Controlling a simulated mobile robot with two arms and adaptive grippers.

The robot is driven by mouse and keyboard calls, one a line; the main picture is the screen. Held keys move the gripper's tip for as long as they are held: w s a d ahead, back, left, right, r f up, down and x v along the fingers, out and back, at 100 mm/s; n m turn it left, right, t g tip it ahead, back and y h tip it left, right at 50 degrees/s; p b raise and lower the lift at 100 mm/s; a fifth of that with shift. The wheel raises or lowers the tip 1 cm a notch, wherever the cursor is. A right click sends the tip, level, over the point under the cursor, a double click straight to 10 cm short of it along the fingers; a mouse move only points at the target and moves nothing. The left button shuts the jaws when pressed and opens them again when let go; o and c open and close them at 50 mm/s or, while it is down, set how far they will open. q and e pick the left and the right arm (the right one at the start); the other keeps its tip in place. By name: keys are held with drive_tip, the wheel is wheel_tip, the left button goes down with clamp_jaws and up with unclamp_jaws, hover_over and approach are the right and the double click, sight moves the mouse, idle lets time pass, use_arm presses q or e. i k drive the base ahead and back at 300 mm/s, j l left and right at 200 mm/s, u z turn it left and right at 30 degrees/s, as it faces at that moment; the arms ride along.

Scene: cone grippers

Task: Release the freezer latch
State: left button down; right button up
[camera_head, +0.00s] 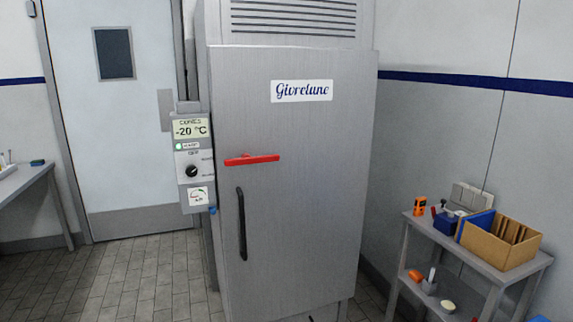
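The freezer (320,180) is a tall grey metal cabinet in the middle of the head view, with its door shut and a white "Givrelune" label. The red latch (252,160) lies nearly level across the left part of the door. A black vertical handle (242,224) is below it. A grey control box (191,160) on the freezer's left side reads -20 °C and has a black knob and a small green light. Neither of my grippers is in view, and nothing touches the latch.
A grey cart (487,262) at the right holds a cardboard box (500,242), a blue folder-like item and small tools. A table (28,182) stands at the left edge. A door (113,100) is behind. Tiled floor (120,275) is clear at front left.

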sight(245, 159)
drive_tip(key=i+l+z, duration=0.1)
drive_tip(key=i+l, duration=0.15)
drive_tip(key=i, duration=0.2)
drive_tip(key=i+l+z, duration=0.15)
drive_tip(key=i, duration=0.3)
drive_tip(key=i+l, duration=0.3)
drive_tip(key=k+l+z, duration=0.05)
drive_tip(key=l, duration=0.05)
